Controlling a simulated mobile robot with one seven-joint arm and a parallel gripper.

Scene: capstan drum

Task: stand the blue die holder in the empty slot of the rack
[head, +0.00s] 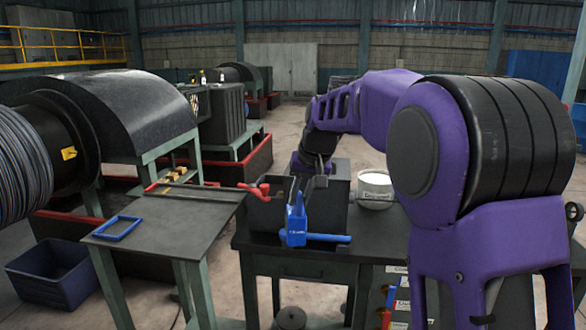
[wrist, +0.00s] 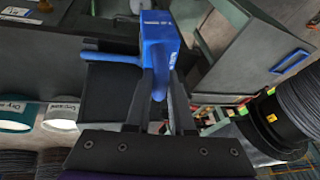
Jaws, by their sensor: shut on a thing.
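The blue die holder (head: 296,226) has a block-like head and handles; one handle sticks out to the right in the head view. In the wrist view its head (wrist: 158,32) is up beyond the fingertips. My gripper (head: 303,182) is shut on the handle between its two dark fingers (wrist: 161,82). The dark box-shaped rack (head: 266,214) stands on the bench behind and beside the blue die holder. A red die holder (head: 256,190) sticks out at its top left. The holder and my arm hide part of the rack; I cannot make out the empty slot.
A white tub (head: 375,188) stands right of the rack on the dark bench (head: 262,244). A side table (head: 165,222) to the left bears a blue frame (head: 117,228). A dark blue crate (head: 52,274) is on the floor. The side table's middle is clear.

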